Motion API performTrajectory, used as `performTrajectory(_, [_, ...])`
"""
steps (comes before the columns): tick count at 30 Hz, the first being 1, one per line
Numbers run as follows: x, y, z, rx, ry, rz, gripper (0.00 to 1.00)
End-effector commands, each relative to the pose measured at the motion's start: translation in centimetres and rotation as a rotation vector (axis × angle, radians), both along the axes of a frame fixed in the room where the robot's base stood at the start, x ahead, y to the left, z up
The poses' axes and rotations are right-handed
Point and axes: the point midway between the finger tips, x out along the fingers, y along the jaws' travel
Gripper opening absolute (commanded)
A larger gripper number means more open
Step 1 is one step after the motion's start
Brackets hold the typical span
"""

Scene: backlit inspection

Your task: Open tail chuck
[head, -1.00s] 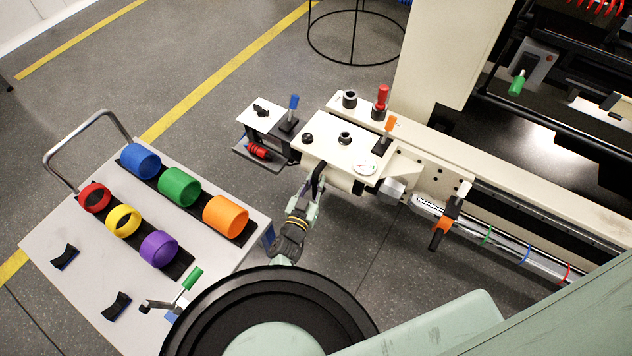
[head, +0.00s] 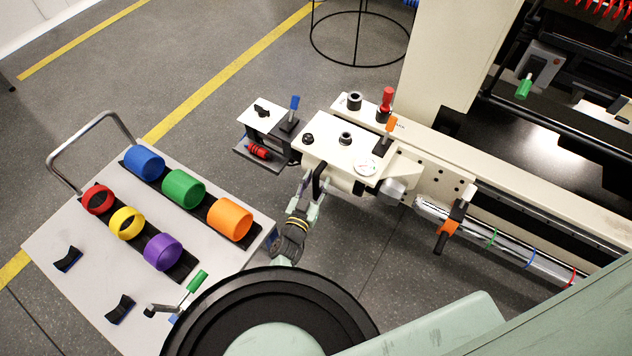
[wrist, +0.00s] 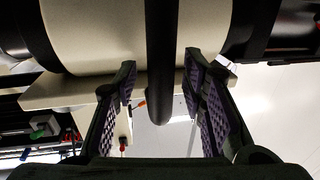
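A black handle (head: 319,180) hangs on the housing's near side. My gripper (head: 308,194) is at this handle. In the wrist view the handle is a dark upright bar (wrist: 160,75) between the two padded fingers of my gripper (wrist: 160,90). The fingers are open, with a visible gap on each side of the bar.
Blue (head: 294,102), red (head: 386,100) and orange (head: 390,124) levers stand on the machine. An orange-and-black clamp (head: 448,228) sits on the shiny bar (head: 510,246). A trolley (head: 90,275) with coloured rings stands at left. Open floor lies behind the machine.

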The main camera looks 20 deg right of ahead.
Motion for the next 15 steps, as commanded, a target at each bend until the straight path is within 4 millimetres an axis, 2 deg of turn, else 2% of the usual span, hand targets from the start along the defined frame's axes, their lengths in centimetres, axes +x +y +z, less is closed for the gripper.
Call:
performTrajectory(5, [-0.6,0.7,0.0,0.002,-0.002,0.001,0.38])
performTrajectory(15, [-4.7,4.2,0.0,0.001,0.000,0.002,0.38])
